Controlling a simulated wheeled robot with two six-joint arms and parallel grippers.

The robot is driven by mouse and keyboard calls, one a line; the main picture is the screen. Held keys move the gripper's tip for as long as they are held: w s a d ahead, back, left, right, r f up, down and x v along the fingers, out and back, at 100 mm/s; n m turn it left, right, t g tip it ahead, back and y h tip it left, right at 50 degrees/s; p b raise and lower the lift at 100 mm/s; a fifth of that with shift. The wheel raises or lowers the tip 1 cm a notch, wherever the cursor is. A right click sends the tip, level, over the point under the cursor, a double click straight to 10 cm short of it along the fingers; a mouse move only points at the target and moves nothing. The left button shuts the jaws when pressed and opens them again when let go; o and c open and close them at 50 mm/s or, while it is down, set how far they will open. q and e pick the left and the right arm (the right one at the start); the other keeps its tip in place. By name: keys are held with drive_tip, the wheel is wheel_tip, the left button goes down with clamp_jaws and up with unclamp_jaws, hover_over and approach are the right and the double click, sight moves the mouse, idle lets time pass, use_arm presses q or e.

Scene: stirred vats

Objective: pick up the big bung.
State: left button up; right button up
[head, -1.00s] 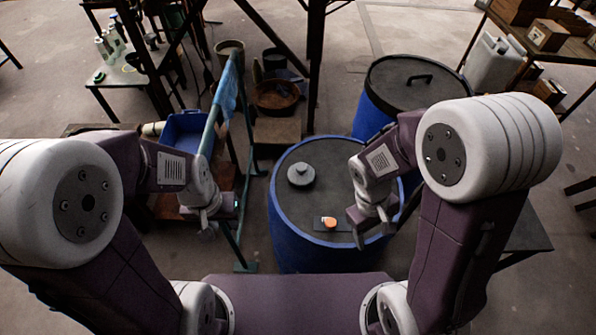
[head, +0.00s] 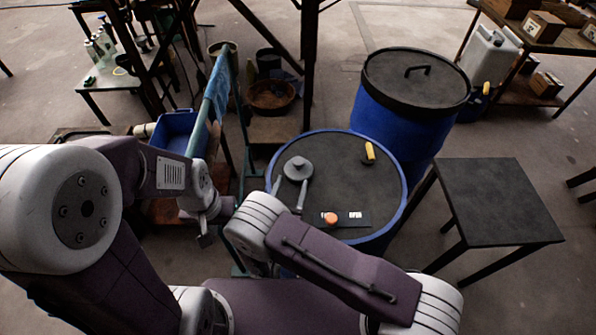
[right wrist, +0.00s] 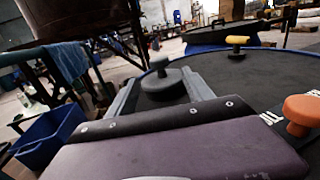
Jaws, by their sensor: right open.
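The big bung is a grey round disc with a knob on top (head: 298,168). It sits upright on the dark top of a blue vat (head: 340,185), towards the left of that top. My right gripper (head: 289,188) is open, with its fingers pointing at the bung from the near side. In the right wrist view the bung (right wrist: 163,84) shows between the two finger ends; I cannot tell whether they touch it. My left gripper (head: 208,226) hangs left of the vat, apart from the bung; its jaws are unclear.
An orange-topped piece (head: 331,218) stands on a dark labelled plate near the vat's front edge. A yellow piece (head: 369,152) stands at the back right of the top. A second lidded blue vat (head: 400,110) is behind, and a dark table (head: 500,200) is right.

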sight(297, 168)
drive_tip(key=x, duration=0.3)
drive_tip(key=shift+w+d, duration=0.2)
drive_tip(key=shift+w, duration=0.05)
drive_tip(key=p+x, duration=0.1)
drive_tip(key=x, duration=0.5)
drive_tip(key=shift+a+r, duration=0.1)
drive_tip(key=shift+r, duration=0.05)
drive_tip(key=shift+s, duration=0.1)
drive_tip(key=c, duration=0.6)
clamp_jaws()
wheel_tip(297, 168, up, 18)
drive_tip(key=p, duration=0.1)
